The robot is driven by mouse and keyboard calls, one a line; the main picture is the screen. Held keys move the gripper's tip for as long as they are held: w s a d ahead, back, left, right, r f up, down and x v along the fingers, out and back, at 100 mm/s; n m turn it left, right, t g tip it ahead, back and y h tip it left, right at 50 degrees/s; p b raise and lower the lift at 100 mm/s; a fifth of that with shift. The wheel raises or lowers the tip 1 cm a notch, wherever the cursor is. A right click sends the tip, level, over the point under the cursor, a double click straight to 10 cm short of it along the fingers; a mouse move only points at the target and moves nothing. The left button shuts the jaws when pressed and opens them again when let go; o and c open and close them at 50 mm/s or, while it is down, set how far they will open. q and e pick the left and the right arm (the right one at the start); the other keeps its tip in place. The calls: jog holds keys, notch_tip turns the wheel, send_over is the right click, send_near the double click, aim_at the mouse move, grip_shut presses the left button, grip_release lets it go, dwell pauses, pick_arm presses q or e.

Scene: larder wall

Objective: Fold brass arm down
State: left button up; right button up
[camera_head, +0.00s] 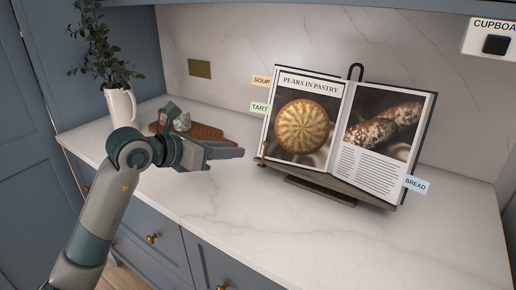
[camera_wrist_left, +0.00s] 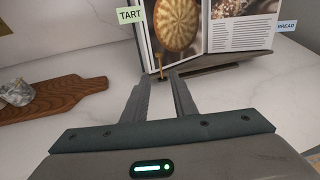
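The open cookbook (camera_head: 310,160) leans on a dark stand (camera_head: 320,190) on the counter, showing "Pears in Pastry" on its left page. A small brass arm (camera_head: 265,150) stands upright at the lower left corner of the book. In the left wrist view the brass arm (camera_wrist_left: 160,66) shows just beyond and between my fingertips, apart from them. My left gripper (camera_head: 242,152) points right toward it, a short way to its left. In the left wrist view my left gripper (camera_wrist_left: 159,80) has its fingers apart with nothing between them. My right gripper is not in view.
A wooden board (camera_head: 205,132) with a grey-white item lies behind my left arm; the board also shows in the left wrist view (camera_wrist_left: 60,98). A white jug (camera_head: 121,107) with a plant stands at the back left. Page tabs stick out from the book. The front counter is clear.

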aim_at(264, 149)
pick_arm(q)
jog(key=p+x, duration=0.1)
jog(key=x, duration=1)
jog(key=shift+f, duration=0.1)
grip_shut()
